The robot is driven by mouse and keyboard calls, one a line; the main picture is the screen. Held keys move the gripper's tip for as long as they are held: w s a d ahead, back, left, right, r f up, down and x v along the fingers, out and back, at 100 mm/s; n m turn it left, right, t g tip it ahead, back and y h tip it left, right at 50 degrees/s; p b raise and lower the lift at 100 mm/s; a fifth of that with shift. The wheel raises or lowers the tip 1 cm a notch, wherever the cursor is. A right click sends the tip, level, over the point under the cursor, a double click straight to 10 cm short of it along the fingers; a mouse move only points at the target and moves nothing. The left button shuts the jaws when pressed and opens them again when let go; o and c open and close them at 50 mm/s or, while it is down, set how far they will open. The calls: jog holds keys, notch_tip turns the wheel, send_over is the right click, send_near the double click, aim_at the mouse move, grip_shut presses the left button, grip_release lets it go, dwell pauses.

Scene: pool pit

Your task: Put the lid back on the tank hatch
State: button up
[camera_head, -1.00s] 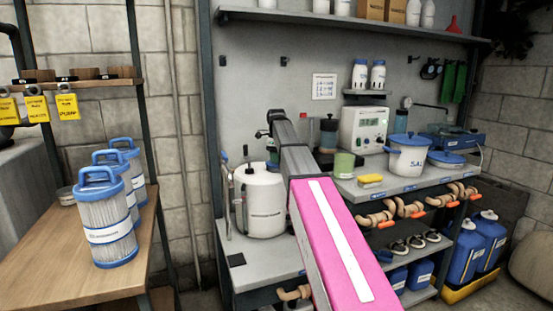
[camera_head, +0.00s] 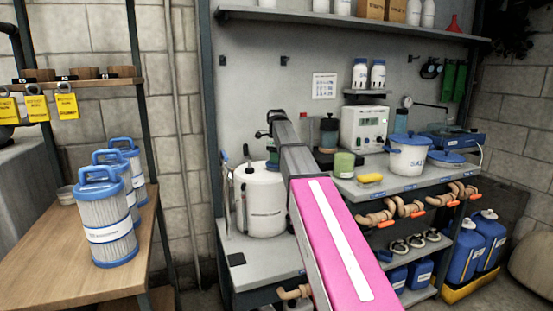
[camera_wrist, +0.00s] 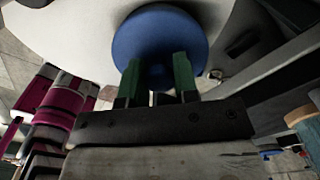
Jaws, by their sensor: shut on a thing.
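In the wrist view the lid (camera_wrist: 158,28) is a round blue disc with a knob below its middle. My gripper (camera_wrist: 158,72) has green-tipped fingers, one on each side of this knob, shut on it. A broad white rounded surface, apparently the tank top (camera_wrist: 85,28), lies behind the lid. In the head view the white tank (camera_head: 262,205) stands on the bench left of my arm. My gripper is not clear there, and the hatch opening is not visible. I cannot tell whether the lid touches the tank or is above it.
The grey bench (camera_head: 262,262) has a yellow sponge (camera_head: 370,178), a green jar (camera_head: 344,164) and a white bucket (camera_head: 408,155) to the right. Blue-capped filter cartridges (camera_head: 108,222) stand on a wooden table (camera_head: 45,268) at left. A shelf (camera_head: 350,22) runs above.

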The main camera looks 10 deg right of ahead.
jog(key=o, duration=1.5)
jog(key=shift+c, duration=0.2)
jog(key=shift+r, duration=0.1)
jog(key=shift+r, duration=3.4)
grip_shut()
